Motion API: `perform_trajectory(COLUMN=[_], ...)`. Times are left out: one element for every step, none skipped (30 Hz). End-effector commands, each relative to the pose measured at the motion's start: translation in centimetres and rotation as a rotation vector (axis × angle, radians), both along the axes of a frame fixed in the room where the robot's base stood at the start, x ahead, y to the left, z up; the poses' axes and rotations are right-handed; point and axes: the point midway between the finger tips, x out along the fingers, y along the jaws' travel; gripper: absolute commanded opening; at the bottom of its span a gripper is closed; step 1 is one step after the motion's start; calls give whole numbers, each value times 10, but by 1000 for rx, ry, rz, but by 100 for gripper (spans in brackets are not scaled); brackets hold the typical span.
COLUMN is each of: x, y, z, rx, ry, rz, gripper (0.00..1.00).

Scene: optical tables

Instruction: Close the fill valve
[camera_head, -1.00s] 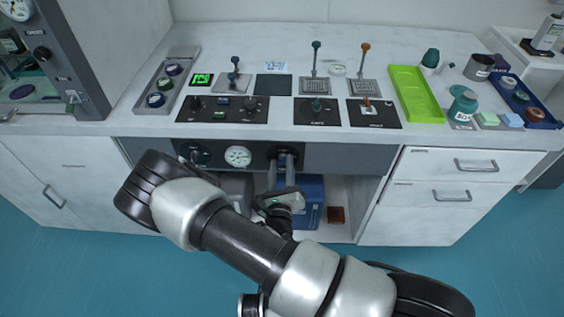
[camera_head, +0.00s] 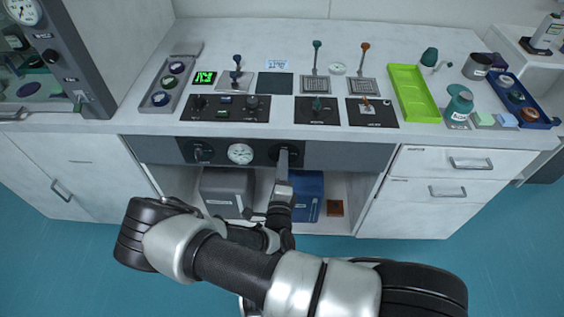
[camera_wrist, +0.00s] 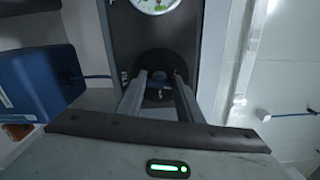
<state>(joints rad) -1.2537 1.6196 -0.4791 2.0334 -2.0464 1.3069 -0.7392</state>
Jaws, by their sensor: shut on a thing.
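A dark panel under the counter's front edge carries a black round knob (camera_head: 275,152) to the right of a white gauge. I take this knob for the fill valve, but its label is too small to read. My gripper (camera_head: 284,154) reaches up from below, with its fingertips at the knob. In the wrist view, the two fingers of my gripper (camera_wrist: 162,82) stand on either side of the knob's grip (camera_wrist: 159,78), shut on it. The black round base (camera_wrist: 158,60) shows behind the fingers. The fingers hide part of the knob in the head view.
The white gauge (camera_head: 240,154) and another black knob (camera_head: 202,152) are to the left on the same panel. Below are a grey box (camera_head: 228,190) and a blue box (camera_head: 308,194) on an open shelf. Drawers (camera_head: 445,175) stand to the right.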

Motion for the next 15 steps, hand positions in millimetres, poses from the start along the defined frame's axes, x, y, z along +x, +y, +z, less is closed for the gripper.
perform_trajectory(x=[0, 0, 0, 0, 0, 0, 0, 0, 0, 0, 0, 0, 0, 0, 0], y=[0, 0, 0, 0, -1, -1, -1, -1, -1, -1, -1, -1, -1, -1, -1], z=[0, 0, 0, 0, 0, 0, 0, 0, 0, 0, 0, 0, 0, 0, 0], rx=[-31, -49, -73, -88, -103, -120, -132, -143, -155, -164, -172, -179, -185, -190, -195], ry=[1, 2, 2, 3, 4, 4, 5, 5, 5, 5, 5, 5, 6, 6, 6], rz=[0, 0, 0, 0, -1, -1, -1, -2, -2, -2, -2, -2, -2, -2, -2], gripper=[10, 10, 10, 10, 10, 10, 10, 10, 10, 10, 10, 10, 10, 10, 10])
